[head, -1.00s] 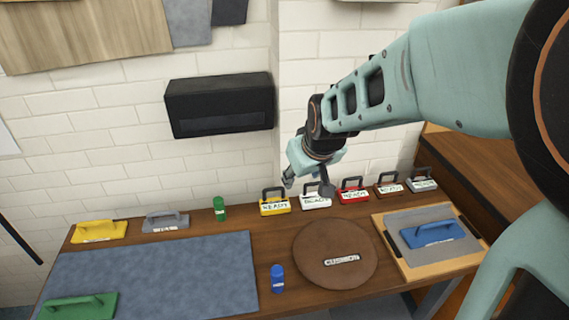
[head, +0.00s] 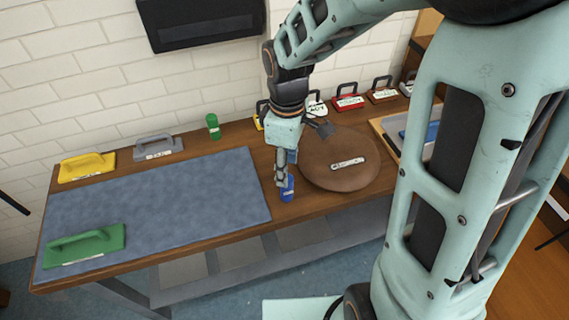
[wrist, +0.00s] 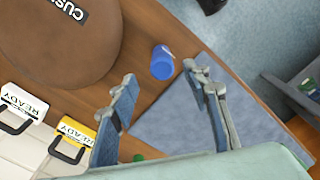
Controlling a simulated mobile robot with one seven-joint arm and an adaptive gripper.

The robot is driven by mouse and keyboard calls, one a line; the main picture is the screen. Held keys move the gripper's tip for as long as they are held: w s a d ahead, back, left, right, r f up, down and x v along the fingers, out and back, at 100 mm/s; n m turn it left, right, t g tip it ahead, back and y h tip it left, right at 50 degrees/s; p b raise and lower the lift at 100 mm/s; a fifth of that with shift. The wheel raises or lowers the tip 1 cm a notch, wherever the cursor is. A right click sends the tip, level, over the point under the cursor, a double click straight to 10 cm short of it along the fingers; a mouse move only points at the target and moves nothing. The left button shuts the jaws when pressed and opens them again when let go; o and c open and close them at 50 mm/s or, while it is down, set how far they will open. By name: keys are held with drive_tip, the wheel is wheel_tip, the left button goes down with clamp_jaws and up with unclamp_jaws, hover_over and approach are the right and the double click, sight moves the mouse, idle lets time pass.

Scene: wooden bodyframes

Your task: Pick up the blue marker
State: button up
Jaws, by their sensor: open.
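The blue marker (head: 287,189) is a short blue cylinder standing upright on the wooden table near its front edge, between the grey-blue mat and the round brown cushion. In the wrist view its blue top (wrist: 162,62) shows between the fingers and beyond their tips. My gripper (head: 286,171) is above and close to the marker in the head view, and partly covers it. In the wrist view my gripper (wrist: 160,78) is open and empty, with the two fingers well apart. I cannot tell whether a finger touches the marker.
The mat (head: 150,205) holds a green trowel (head: 85,246). The round cushion (head: 338,172) lies right of the marker. A green cylinder (head: 213,126), a yellow trowel (head: 87,167) and a grey trowel (head: 158,147) stand at the back. Labelled blocks, including a red one (head: 348,102), line the wall.

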wheel_tip(320, 180, down, 7)
drive_tip(key=shift+s+r, duration=0.1)
drive_tip(key=shift+s, duration=0.05)
idle(0.4)
clamp_jaws()
